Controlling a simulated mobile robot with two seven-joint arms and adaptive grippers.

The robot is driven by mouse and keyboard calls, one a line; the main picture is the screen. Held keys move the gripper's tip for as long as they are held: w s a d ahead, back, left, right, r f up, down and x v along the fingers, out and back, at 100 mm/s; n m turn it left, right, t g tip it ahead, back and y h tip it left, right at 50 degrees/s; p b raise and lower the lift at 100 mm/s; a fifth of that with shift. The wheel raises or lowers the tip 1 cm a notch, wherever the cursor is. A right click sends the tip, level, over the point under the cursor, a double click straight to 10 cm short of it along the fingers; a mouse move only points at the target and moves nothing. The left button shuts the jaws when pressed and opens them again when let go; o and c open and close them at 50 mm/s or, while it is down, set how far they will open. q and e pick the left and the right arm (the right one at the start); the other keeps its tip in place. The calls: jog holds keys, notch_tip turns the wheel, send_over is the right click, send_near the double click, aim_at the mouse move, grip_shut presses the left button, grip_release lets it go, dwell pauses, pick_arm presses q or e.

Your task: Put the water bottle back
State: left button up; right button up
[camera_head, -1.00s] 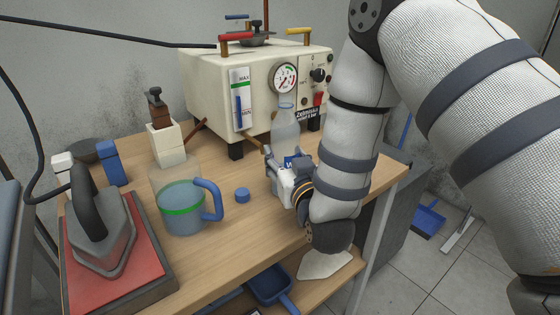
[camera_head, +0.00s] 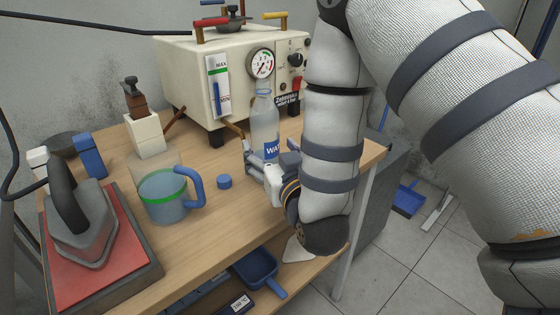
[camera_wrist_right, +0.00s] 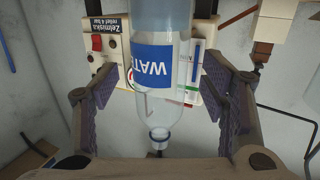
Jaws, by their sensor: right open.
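The clear water bottle (camera_head: 264,125) stands upright on the wooden workbench (camera_head: 215,220) in front of the cream machine. Its blue and white label partly shows, and my right gripper hides its lower part. My right gripper (camera_head: 270,163) is at the bottle's lower half, with its fingers apart. In the right wrist view the bottle (camera_wrist_right: 157,100) appears upside down between the open fingers (camera_wrist_right: 160,92), with a gap on both sides. A small blue cap (camera_head: 224,181) lies on the bench left of the bottle. My left gripper is not in view.
The cream machine (camera_head: 185,75) with a gauge stands close behind the bottle. A measuring jug (camera_head: 163,198) with a blue handle stands to the left, and an iron (camera_head: 80,230) rests on a red pad (camera_head: 120,260). Bare bench lies in front of the cap.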

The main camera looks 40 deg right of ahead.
pick_arm(q)
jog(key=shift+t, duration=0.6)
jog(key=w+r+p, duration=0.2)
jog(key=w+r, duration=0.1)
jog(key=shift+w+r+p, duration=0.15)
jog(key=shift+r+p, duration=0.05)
jog(key=shift+p, duration=0.1)
pick_arm(e)
jog(key=v, duration=0.8)
jog(key=shift+s, duration=0.1)
